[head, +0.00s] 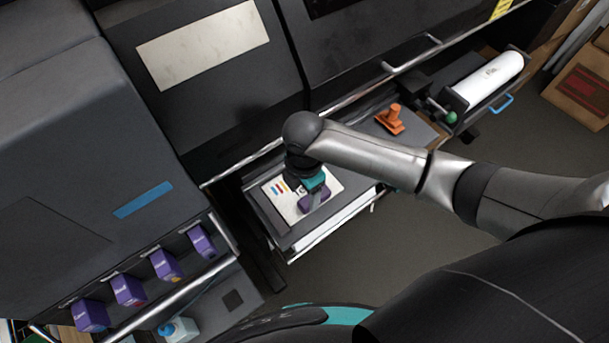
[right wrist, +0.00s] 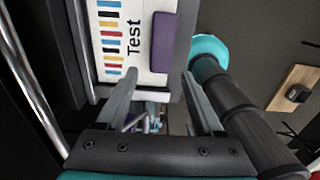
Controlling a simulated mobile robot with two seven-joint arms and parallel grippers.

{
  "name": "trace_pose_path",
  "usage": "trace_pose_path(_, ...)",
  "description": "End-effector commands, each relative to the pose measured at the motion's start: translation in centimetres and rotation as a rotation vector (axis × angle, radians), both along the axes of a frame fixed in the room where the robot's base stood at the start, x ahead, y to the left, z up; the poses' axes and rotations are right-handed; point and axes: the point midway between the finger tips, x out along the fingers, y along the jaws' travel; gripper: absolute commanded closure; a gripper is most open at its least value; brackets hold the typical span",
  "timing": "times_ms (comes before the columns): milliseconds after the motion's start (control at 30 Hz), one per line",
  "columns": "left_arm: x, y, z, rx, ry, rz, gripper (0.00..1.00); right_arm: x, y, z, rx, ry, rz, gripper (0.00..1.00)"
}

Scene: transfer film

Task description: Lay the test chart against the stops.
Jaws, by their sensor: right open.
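The test chart (head: 284,207) is a white sheet with coloured bars. It lies on a dark, tray-like surface (head: 262,212) at the front of the machine. The right wrist view shows its colour bars and the word "Test" (right wrist: 132,38). A purple block (head: 315,199) sits at one edge of the chart; it also shows in the right wrist view (right wrist: 162,42). My right gripper (head: 309,189) is over the chart beside the purple block and hides part of both. In the right wrist view its two fingers stand apart with nothing held between them. I cannot make out the stops clearly.
An orange handled piece (head: 390,119) stands on a grey surface to the right. Beyond it is a white roll (head: 487,80). Purple cartridges (head: 129,289) line the machine's lower left. A metal rail (head: 245,161) runs behind the chart. The floor in front is clear.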

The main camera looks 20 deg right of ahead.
Motion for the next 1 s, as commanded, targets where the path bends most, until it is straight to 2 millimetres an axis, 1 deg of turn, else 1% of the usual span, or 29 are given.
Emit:
trace_pose_path(33, 0.0, 0.0, 0.3, 0.000, 0.001, 0.000, 0.50, 0.1, 0.0, 1.3, 0.000, -0.004, 0.002, 0.31)
trace_pose_path(200, 0.0, 0.0, 0.6, 0.000, 0.001, 0.001, 0.50, 0.1, 0.0, 4.6, 0.000, -0.003, 0.001, 0.31)
trace_pose_path(300, 0.0, 0.0, 0.7, 0.000, 0.001, 0.001, 0.50, 0.0, 0.0, 5.8, 0.000, -0.001, -0.001, 0.31)
trace_pose_path(400, 0.0, 0.0, 0.7, 0.000, 0.000, 0.001, 0.50, 0.0, 0.0, 6.6, 0.000, 0.000, 0.000, 0.31)
trace_pose_path(533, 0.0, 0.0, 0.7, 0.000, 0.000, 0.001, 0.50, 0.0, 0.0, 7.0, 0.000, 0.001, -0.001, 0.31)
trace_pose_path(833, 0.0, 0.0, 0.7, 0.000, 0.000, 0.001, 0.50, -0.2, 0.2, 6.9, 0.005, 0.001, -0.007, 0.31)
trace_pose_path(933, 0.0, 0.0, 0.7, 0.000, -0.001, 0.001, 0.50, -0.8, 1.0, 6.7, 0.033, -0.007, -0.045, 0.31)
trace_pose_path(1000, 0.0, 0.0, 0.7, 0.000, -0.001, 0.001, 0.50, -1.6, 2.1, 6.6, 0.073, -0.016, -0.106, 0.31)
